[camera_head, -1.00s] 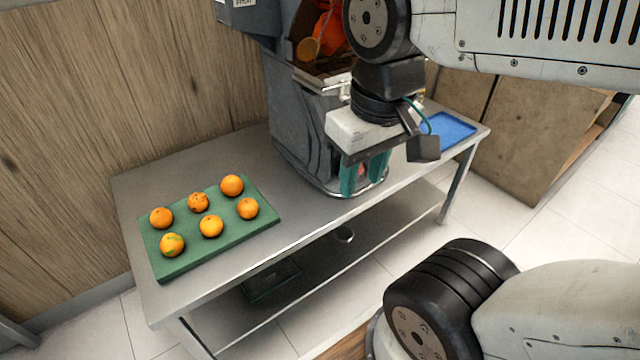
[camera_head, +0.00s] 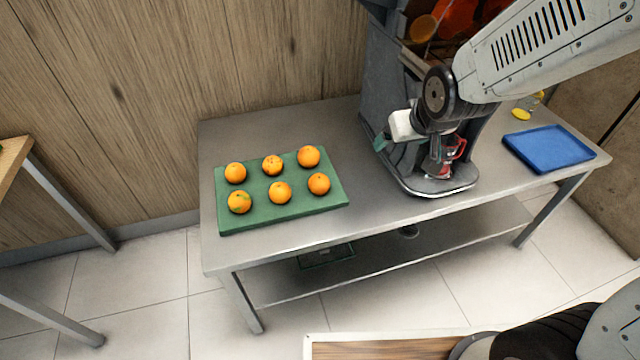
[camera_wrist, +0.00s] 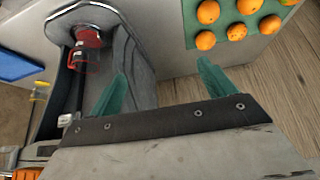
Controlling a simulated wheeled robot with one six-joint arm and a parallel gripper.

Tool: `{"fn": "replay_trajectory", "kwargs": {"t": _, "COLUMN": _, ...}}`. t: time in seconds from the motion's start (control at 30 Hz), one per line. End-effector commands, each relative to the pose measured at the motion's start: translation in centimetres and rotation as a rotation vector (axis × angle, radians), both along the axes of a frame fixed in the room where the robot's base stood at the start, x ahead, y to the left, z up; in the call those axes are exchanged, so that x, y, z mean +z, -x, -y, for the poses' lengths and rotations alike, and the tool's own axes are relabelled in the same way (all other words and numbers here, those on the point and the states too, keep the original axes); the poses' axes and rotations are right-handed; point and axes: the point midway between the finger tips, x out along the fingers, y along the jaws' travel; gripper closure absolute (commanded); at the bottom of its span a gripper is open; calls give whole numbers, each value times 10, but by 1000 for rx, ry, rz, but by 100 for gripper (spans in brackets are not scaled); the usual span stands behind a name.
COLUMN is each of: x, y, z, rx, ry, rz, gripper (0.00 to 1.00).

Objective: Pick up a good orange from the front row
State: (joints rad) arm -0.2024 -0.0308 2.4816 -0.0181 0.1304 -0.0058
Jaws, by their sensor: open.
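A green board (camera_head: 290,212) on the metal table carries two rows of oranges. In the head view, the front row has a left orange with a greenish patch (camera_head: 239,202), a plain middle orange (camera_head: 280,192) and a plain right orange (camera_head: 319,183). The back row has a left orange (camera_head: 235,173), a middle orange with dark spots (camera_head: 272,165) and a right orange (camera_head: 308,156). My gripper (camera_wrist: 162,70) is open and empty, with green fingers. In the head view it is right of the board, in front of the juicer, apart from the oranges.
The grey juicer (camera_head: 378,95) stands right of the board, with a red-handled cup (camera_head: 447,155) at its base. A blue tray (camera_head: 548,148) lies at the table's right end. The wooden wall (camera_head: 180,90) is behind. Bare tabletop separates board and juicer.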

Motion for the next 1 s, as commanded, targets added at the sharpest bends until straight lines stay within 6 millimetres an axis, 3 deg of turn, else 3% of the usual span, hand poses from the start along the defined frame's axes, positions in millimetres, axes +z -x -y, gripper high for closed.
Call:
{"fn": "replay_trajectory", "kwargs": {"t": 0.03, "x": -22, "y": -12, "z": -13, "rx": 24, "ry": -5, "rz": 21, "gripper": 17}}
{"fn": "replay_trajectory", "kwargs": {"t": 0.2, "x": -79, "y": -49, "z": -56, "rx": 96, "ry": -45, "rz": 156, "gripper": 17}}
{"fn": "replay_trajectory", "kwargs": {"t": 0.33, "x": -125, "y": -61, "z": -88, "rx": 151, "ry": -83, "rz": 255, "gripper": 17}}
{"fn": "replay_trajectory", "kwargs": {"t": 0.5, "x": -175, "y": -61, "z": -120, "rx": 208, "ry": -134, "rz": 369, "gripper": 17}}
{"fn": "replay_trajectory", "kwargs": {"t": 0.6, "x": -194, "y": -56, "z": -132, "rx": 231, "ry": -159, "rz": 418, "gripper": 17}}
{"fn": "replay_trajectory", "kwargs": {"t": 0.77, "x": -210, "y": -51, "z": -141, "rx": 251, "ry": -183, "rz": 465, "gripper": 17}}
{"fn": "replay_trajectory", "kwargs": {"t": 1.0, "x": -222, "y": -66, "z": -151, "rx": 253, "ry": -189, "rz": 478, "gripper": 17}}
